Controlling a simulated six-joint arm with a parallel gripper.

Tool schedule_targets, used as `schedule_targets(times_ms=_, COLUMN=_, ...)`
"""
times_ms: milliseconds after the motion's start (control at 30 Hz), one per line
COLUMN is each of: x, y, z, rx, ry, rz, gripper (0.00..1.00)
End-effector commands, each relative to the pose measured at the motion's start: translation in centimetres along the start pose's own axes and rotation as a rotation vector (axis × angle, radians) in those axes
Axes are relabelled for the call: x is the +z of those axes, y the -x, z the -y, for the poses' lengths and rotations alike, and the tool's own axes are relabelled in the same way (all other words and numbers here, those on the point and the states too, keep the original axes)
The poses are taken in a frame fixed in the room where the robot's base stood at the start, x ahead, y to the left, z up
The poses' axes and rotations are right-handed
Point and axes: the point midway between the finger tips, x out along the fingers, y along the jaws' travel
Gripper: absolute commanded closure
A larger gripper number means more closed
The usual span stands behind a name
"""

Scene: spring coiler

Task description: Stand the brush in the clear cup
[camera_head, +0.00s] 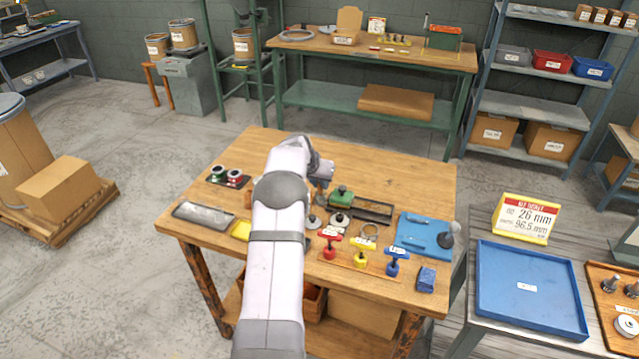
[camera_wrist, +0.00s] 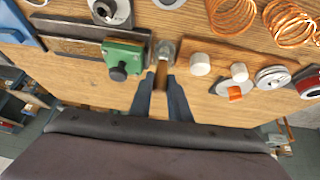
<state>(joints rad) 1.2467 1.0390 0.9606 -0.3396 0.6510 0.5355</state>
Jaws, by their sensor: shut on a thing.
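My gripper (camera_wrist: 163,92) is shut on a narrow brown thing (camera_wrist: 162,74) that looks like the brush's wooden handle. Beyond the handle's far end is a small greyish piece (camera_wrist: 165,49); I cannot tell whether it is the clear cup or part of the brush. In the head view my gripper (camera_head: 321,190) is low over the middle of the wooden table, left of the green block, and my arm hides much around it. I cannot make out the clear cup for certain in either view.
The green block (camera_wrist: 123,57) with a black knob stands close beside my fingers. Copper coils (camera_wrist: 232,14) and white knobs (camera_wrist: 200,64) lie on the other side. Red, yellow and blue handled tools (camera_head: 361,255) and a blue mat (camera_head: 423,240) occupy the table's front right. The table's back right (camera_head: 405,170) is clear.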

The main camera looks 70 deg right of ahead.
Motion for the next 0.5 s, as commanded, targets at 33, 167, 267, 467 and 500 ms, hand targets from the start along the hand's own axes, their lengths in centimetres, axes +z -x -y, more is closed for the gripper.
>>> schedule_targets(times_ms=33, x=0.07, y=-0.05, z=-0.01, rx=0.0, ry=0.0, rz=0.002, gripper=1.0)
schedule_targets(times_ms=167, x=0.1, y=-0.07, z=-0.01, rx=0.001, ry=0.0, rz=0.002, gripper=1.0)
schedule_targets(times_ms=267, x=0.11, y=-0.08, z=-0.02, rx=0.001, ry=0.0, rz=0.002, gripper=0.79)
schedule_targets(times_ms=467, x=0.1, y=-0.07, z=-0.01, rx=0.001, ry=0.0, rz=0.002, gripper=0.62)
schedule_targets(times_ms=500, x=0.09, y=-0.06, z=-0.01, rx=0.0, ry=0.0, rz=0.002, gripper=0.62)
